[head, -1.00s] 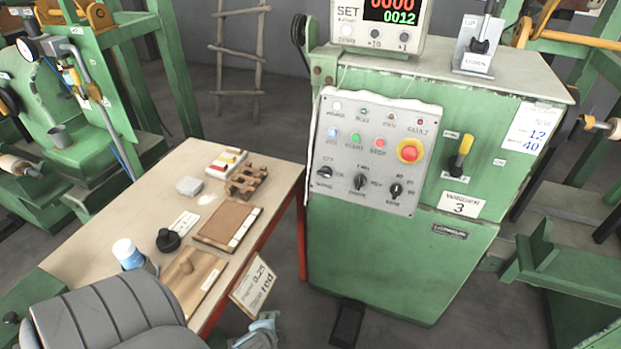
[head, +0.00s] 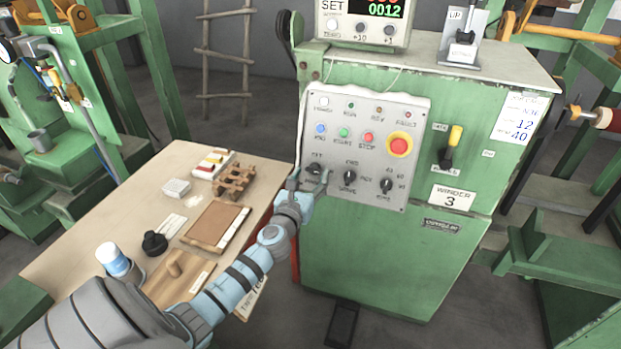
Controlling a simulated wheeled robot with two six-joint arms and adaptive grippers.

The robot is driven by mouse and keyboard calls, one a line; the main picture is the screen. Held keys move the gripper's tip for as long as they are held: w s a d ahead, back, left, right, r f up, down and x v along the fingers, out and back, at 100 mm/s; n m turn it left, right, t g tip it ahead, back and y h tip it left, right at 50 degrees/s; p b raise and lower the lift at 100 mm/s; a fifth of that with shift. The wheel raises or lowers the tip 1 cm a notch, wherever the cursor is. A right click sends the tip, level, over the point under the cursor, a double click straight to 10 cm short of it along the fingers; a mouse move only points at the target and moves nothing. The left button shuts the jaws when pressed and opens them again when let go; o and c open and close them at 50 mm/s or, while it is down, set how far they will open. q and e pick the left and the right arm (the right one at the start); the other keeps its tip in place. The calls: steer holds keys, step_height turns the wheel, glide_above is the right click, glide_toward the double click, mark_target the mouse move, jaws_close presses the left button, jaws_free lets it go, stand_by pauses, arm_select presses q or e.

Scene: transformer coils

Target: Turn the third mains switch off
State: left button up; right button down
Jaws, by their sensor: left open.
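The green cabinet (head: 385,255) bears a plate (head: 453,196) reading WINDER 3. A lever switch with a yellow grip (head: 455,135) is on its front, right of the grey control panel (head: 330,130). The yellow grip points up. Small labels sit above and below the lever, too blurred to read surely. My left gripper (head: 309,180) is open and empty at the panel's lower left edge, with its fingers around or just in front of the leftmost black rotary knob (head: 314,168); I cannot tell whether it touches. It is well left of the lever. My right gripper is not in view.
The panel also has a red button on yellow (head: 399,146) and more black knobs (head: 349,177). A display box (head: 362,25) and an UP-marked lever unit (head: 462,40) stand on top. A table (head: 85,215) with a cup, wooden block and boards is at left.

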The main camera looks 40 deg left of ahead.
arm_select(q)
steer(key=shift+w+a, duration=0.1)
steer(key=shift+w, duration=0.15)
steer(key=shift+c, duration=0.4)
steer(key=c, duration=1.1)
